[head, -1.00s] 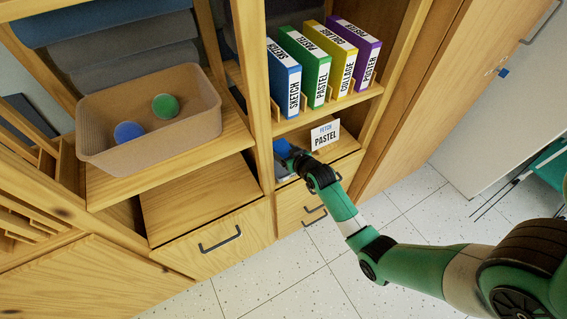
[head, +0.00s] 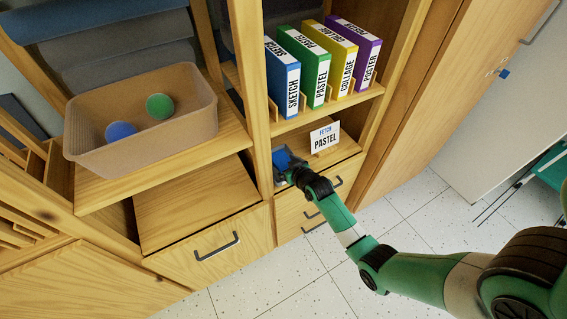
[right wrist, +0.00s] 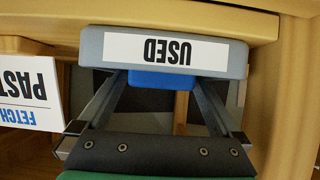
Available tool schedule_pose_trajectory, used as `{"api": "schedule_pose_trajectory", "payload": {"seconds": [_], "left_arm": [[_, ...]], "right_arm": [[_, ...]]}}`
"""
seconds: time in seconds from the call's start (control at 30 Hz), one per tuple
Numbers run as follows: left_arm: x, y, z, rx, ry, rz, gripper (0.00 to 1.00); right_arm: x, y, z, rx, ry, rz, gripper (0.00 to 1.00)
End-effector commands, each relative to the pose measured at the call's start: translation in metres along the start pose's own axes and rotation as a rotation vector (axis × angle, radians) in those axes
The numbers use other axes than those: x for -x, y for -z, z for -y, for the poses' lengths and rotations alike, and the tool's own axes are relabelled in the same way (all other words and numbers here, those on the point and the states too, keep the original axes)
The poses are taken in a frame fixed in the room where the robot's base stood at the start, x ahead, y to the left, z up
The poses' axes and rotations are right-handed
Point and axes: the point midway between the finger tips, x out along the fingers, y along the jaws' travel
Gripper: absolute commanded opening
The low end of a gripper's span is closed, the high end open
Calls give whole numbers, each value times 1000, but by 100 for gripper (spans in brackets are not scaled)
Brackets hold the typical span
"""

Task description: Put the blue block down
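The blue block (right wrist: 172,80) shows in the right wrist view just beyond the edge of the grey tray labelled USED (right wrist: 95,45), whose rim hides part of it. My right gripper (right wrist: 160,82) has a finger at either side of the block, and the block fills the gap between them. In the head view the right gripper (head: 289,169) is low at the grey tray, on the lower shelf left of the FETCH PASTEL card (head: 324,138). The block shows there only as a small blue patch (head: 282,155). My left gripper is not in view.
A tan basket (head: 150,145) with a blue ball (head: 120,131) and a green ball (head: 160,106) stands on the left shelf. Several binders, including the green PASTEL one (head: 315,75), stand above the tray. Wooden uprights flank the tray's bay.

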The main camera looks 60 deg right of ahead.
Motion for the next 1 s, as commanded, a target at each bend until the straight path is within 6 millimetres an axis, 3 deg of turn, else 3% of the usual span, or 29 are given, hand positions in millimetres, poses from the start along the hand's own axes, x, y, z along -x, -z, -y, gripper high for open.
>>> {"api": "schedule_pose_trajectory", "payload": {"seconds": [0.27, 0.7, 0.83, 1.0], "left_arm": [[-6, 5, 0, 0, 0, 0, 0], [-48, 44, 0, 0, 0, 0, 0], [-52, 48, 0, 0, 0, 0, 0], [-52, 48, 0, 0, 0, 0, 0]], "right_arm": [[7, 6, 0, 0, 0, -1, 100], [104, 6, 0, 0, 0, 2, 100], [119, 4, 0, 0, 0, 1, 100], [122, 3, 0, 0, 0, -1, 100]]}}
